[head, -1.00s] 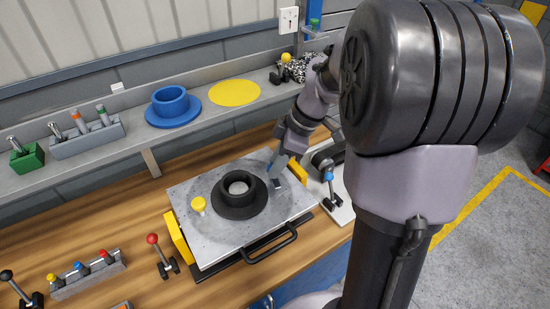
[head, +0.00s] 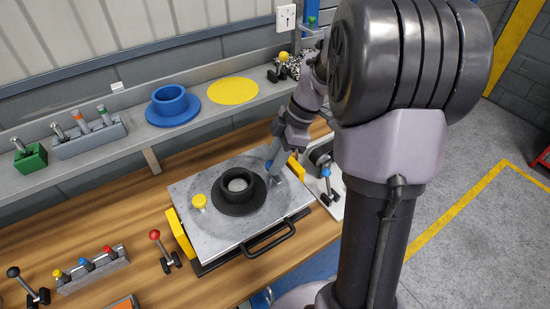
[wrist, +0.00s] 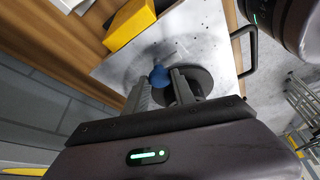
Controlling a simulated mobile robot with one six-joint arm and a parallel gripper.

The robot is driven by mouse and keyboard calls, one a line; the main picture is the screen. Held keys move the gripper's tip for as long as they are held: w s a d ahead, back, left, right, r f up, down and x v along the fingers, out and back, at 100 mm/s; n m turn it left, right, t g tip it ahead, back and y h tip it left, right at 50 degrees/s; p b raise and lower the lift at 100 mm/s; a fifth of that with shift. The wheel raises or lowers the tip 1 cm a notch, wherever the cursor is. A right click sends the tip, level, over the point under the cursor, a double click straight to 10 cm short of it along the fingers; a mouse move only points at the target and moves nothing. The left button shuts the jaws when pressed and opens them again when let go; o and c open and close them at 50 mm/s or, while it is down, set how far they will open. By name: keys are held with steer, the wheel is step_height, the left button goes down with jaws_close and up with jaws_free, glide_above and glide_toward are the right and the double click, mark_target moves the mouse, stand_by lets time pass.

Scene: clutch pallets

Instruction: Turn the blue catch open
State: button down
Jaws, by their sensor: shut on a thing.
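The blue catch (wrist: 159,76) shows in the wrist view as a rounded blue knob between my fingertips. My gripper (wrist: 161,84) is shut on it. In the head view my gripper (head: 274,172) reaches down to the right part of the grey pallet plate (head: 221,235), beside the black hub (head: 239,207). Only a bit of blue shows there, so I cannot tell the catch's angle.
A yellow block (head: 181,234) flanks the plate on the left, and a black handle (head: 268,241) is at its front. A blue-knobbed lever (head: 326,172) stands just right. A red-knobbed lever (head: 155,235) is at the left. The shelf behind holds a blue flanged ring (head: 172,112).

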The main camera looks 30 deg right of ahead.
steer(key=c, duration=1.1)
jaws_free()
steer(key=shift+o, duration=0.2)
steer(key=shift+r, duration=0.1)
steer(key=p+v, duration=0.6)
steer(key=v, duration=1.1)
steer(key=shift+d, duration=0.1)
